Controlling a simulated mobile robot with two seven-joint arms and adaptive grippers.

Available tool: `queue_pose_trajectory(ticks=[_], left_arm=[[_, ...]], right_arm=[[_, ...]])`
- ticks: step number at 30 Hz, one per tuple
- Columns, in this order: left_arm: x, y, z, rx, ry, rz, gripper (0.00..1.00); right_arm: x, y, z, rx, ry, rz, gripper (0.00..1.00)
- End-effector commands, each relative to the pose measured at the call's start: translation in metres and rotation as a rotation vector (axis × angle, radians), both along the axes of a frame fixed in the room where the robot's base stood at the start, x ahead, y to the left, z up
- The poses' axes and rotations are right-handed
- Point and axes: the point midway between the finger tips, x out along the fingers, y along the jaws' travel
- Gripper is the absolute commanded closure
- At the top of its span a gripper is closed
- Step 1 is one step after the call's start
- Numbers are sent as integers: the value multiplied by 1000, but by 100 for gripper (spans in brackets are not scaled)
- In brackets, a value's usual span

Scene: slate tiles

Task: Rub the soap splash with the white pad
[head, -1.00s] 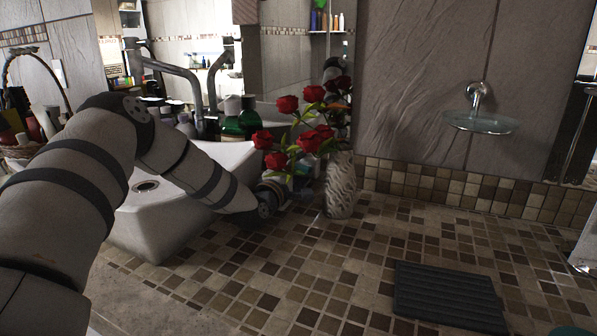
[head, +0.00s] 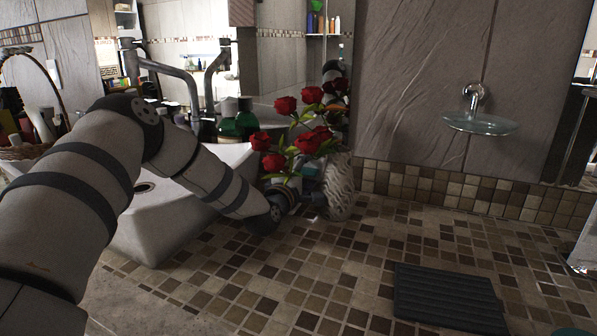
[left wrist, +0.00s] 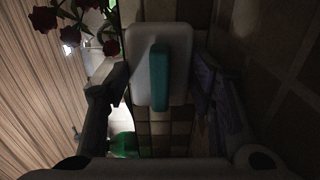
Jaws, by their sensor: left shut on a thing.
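The white pad (left wrist: 174,38) has a teal strip along it and shows in the left wrist view between the fingers of my left gripper (left wrist: 160,85). The gripper is shut on it. In the head view my left gripper (head: 300,196) is low over the tiled counter beside the sink, close against the patterned vase (head: 341,188). The pad is not clear there, behind the roses and wrist. I cannot make out the soap splash in either view. My right gripper is not in view.
Red roses (head: 274,162) overhang my left wrist. The white sink (head: 140,232) and green bottles (head: 246,120) are to the left. A glass soap dish (head: 480,124) is on the wall. A dark ribbed mat (head: 448,296) lies at front right; the tiles between are clear.

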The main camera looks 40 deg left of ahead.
Motion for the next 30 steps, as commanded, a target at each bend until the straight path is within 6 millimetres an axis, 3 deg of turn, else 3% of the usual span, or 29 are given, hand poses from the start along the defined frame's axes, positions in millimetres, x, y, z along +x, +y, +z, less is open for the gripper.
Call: queue_pose_trajectory(ticks=[1,4,16,26,30], left_arm=[[4,-12,2,3,1,-24,77],[2,-14,4,3,0,-28,77],[-11,24,3,2,-3,-21,77],[-14,28,2,1,-1,-18,77],[-30,24,8,0,-7,-17,77]], right_arm=[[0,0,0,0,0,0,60],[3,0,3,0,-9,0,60],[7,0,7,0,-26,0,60],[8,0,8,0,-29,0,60],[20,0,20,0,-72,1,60]])
